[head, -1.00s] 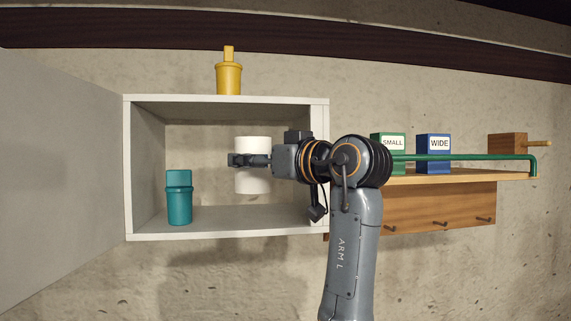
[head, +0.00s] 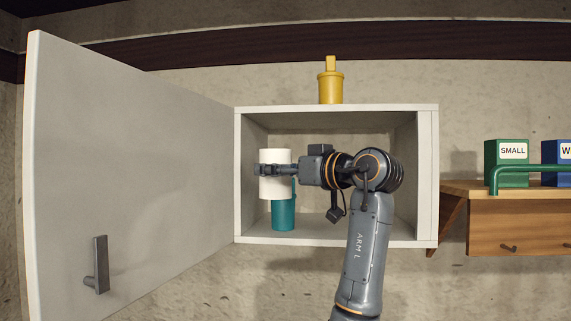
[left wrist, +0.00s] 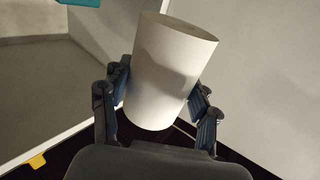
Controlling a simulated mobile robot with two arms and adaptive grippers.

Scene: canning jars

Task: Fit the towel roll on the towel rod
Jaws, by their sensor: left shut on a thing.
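The white towel roll (head: 278,188) is held upright by my left gripper (head: 266,170) at the left side of the open cabinet. In the head view it covers the upper part of the teal container. In the left wrist view the roll (left wrist: 170,70) sits between the two fingers (left wrist: 160,105), one on each side of it. I cannot tell its exact depth relative to the cabinet opening. The towel rod is not clearly in view. My right gripper is not in view.
A light grey cabinet (head: 340,108) is open, its door (head: 130,170) swung out to the left. A teal container (head: 284,218) stands inside, a yellow one (head: 330,88) on top. A wooden shelf (head: 520,215) at right bears a green box (head: 507,163) and a blue box (head: 556,165).

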